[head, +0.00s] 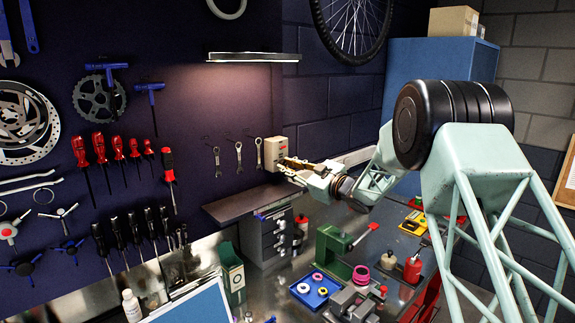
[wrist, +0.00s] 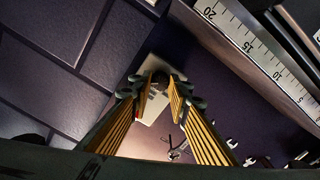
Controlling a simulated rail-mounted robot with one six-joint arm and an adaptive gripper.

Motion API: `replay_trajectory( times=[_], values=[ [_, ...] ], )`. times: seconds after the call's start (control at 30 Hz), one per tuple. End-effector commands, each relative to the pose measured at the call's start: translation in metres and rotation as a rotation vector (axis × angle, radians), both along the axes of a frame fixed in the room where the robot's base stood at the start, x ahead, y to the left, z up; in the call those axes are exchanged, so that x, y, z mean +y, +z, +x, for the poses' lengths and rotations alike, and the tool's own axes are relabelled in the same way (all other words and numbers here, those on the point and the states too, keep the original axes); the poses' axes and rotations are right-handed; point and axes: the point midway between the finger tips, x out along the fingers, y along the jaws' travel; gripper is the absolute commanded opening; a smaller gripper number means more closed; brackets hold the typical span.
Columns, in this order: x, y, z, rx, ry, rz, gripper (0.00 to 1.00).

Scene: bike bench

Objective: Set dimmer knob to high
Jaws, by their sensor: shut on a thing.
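The dimmer box (head: 274,147) is a small cream housing on the dark wall, below the lamp, in the head view. Its pale plate also shows in the wrist view (wrist: 153,112), beyond my fingers. The dimmer knob (wrist: 159,77) is a small dark round thing between my fingertips in the wrist view. In the head view my gripper (head: 287,163) covers it. My gripper is shut on the knob, with a finger on either side (wrist: 158,84). The knob's setting cannot be read.
A lit lamp bar (head: 253,57) is on the wall above the box. Several wrenches (head: 238,155) hang close to its left. A dark shelf (head: 245,203) juts out below. A green press (head: 335,245) and small trays stand on the bench. A ruler (wrist: 252,45) runs beside my gripper.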

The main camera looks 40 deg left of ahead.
Motion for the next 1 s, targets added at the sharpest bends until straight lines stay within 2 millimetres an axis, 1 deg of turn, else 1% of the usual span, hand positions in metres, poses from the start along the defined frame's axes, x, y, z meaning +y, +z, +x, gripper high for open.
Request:
replay_trajectory(
  times=[0.2, 0.57, 0.6, 0.73, 1.0],
  values=[
    [-0.0002, -0.0006, 0.0002, 0.039, 0.000, 0.004, 0.06],
    [-0.0002, -0.0011, 0.0001, 0.042, 0.000, 0.004, 0.06],
    [-0.0002, -0.0011, 0.0001, 0.042, 0.000, 0.004, 0.19],
    [-0.0002, -0.0008, 0.0001, 0.042, 0.000, 0.005, 0.31],
    [-0.0001, -0.0003, 0.0000, 0.041, 0.000, 0.005, 0.31]
  ],
)
